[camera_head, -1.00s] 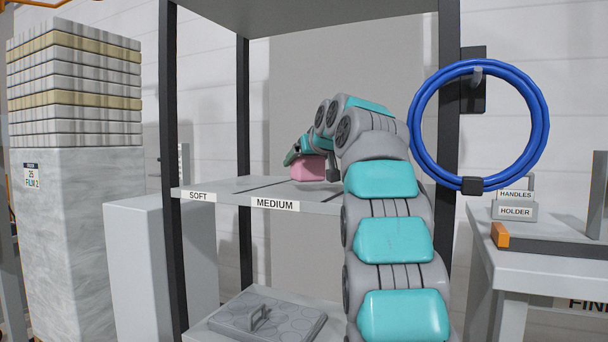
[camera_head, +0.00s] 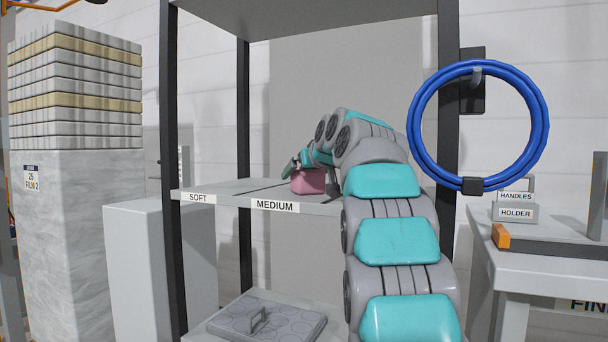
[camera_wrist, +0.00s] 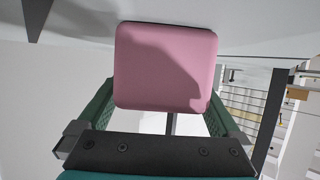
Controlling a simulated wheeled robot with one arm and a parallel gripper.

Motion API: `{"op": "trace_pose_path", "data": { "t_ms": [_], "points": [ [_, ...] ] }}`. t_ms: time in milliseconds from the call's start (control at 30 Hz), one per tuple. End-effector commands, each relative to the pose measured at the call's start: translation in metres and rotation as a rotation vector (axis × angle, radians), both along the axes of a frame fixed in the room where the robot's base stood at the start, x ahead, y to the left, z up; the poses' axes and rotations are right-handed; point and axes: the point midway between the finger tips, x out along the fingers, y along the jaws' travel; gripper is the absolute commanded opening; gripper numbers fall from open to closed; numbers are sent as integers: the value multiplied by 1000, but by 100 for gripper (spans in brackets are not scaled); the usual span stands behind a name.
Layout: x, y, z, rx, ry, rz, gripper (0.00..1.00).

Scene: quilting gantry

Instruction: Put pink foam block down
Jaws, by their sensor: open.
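The pink foam block (camera_head: 308,181) is on the middle shelf (camera_head: 236,187), behind the MEDIUM label (camera_head: 275,205). My gripper (camera_head: 293,166) is at the block, partly hidden by my own arm. In the wrist view the block (camera_wrist: 166,66) fills the upper middle, against the pale shelf surface. My gripper's green fingers (camera_wrist: 162,106) stand open on either side of the block's near end. Whether either finger still touches it is hard to tell.
A SOFT label (camera_head: 199,197) is at the shelf's left end. Dark uprights (camera_head: 174,150) frame the rack. A lidded grey panel with a handle (camera_head: 265,318) lies on the lower shelf. A blue hose coil (camera_head: 541,125) hangs at right, above a side table (camera_head: 550,265).

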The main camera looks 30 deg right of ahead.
Motion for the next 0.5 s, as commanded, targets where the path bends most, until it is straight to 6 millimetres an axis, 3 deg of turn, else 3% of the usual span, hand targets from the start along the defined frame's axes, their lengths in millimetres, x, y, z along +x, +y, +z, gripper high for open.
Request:
{"op": "trace_pose_path", "data": {
  "t_ms": [267, 500],
  "points": [
    [-8, 1, 5, 0, -1, 0, 100],
    [-39, 6, 18, 0, -2, 1, 100]
  ]
}}
